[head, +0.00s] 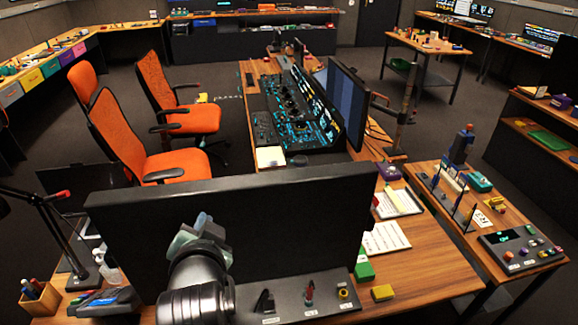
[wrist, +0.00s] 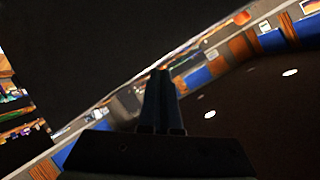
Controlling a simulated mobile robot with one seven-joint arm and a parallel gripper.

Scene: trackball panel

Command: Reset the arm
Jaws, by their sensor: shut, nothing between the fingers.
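My gripper (wrist: 160,75) is shut and empty, its two dark fingers side by side in the wrist view. In the head view my arm (head: 195,285) rises from the bottom, in front of the back of a large black monitor (head: 270,205). The fingers are hard to make out there. A dark control panel (head: 285,305) with a lever, a red-topped stick and a yellow-ringed button lies on the desk right of my arm. My arm hides the panel's left part.
A pen holder (head: 40,300) and a lamp (head: 50,215) stand at the left. A green box (head: 363,265) and a yellow block (head: 382,292) lie right of the panel. Orange chairs (head: 130,145) stand beyond the monitor. Open desk surface (head: 435,275) shows at the right.

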